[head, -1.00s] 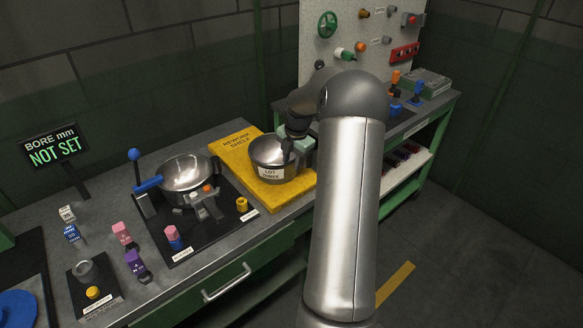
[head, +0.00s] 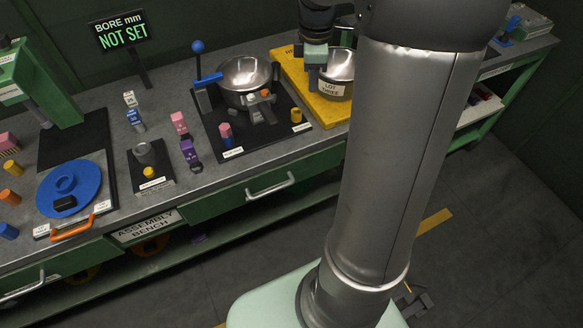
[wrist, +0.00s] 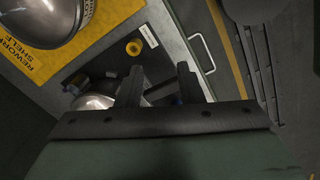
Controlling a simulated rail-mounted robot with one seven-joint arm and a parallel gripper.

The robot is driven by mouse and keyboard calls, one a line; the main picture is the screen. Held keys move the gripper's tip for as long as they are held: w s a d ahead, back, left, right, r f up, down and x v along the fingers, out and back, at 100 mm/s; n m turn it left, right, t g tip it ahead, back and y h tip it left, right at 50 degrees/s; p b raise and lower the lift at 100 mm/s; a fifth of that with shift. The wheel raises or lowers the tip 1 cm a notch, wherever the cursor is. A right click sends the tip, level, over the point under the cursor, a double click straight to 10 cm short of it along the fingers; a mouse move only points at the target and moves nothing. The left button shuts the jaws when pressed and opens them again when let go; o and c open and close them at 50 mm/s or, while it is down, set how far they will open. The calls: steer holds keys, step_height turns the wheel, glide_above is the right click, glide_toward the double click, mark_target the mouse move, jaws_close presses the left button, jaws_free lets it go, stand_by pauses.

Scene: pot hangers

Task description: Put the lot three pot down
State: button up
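The lot three pot (head: 337,76), a metal pot with a "LOT THREE" label, sits upright on the yellow rework shelf (head: 301,84). In the wrist view the pot (wrist: 52,18) is at the upper left, on the yellow surface (wrist: 28,62), outside the fingers. My gripper (head: 313,72) is in front of the pot's left edge in the head view. In the wrist view its two fingers (wrist: 158,82) are apart with nothing held between them.
A second pot (head: 246,76) stands on a black fixture with a blue-handled lever (head: 199,66), left of my gripper. A yellow knob (head: 296,115) is near the fixture's right corner. Colored blocks (head: 180,124) stand further left. The display (head: 120,32) reads "BORE mm NOT SET".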

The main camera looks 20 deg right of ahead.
steer(key=s+a+f+m, duration=0.2)
steer(key=s+a+m, duration=0.4)
steer(key=s+a, duration=0.2)
steer(key=s+a+f+m, duration=0.1)
steer(key=s+a+m, duration=0.5)
steer(key=s, duration=0.7)
steer(key=shift+s+a+f+m, duration=0.15)
steer(key=shift+a+f+m, duration=0.25)
steer(key=shift+a, duration=0.65)
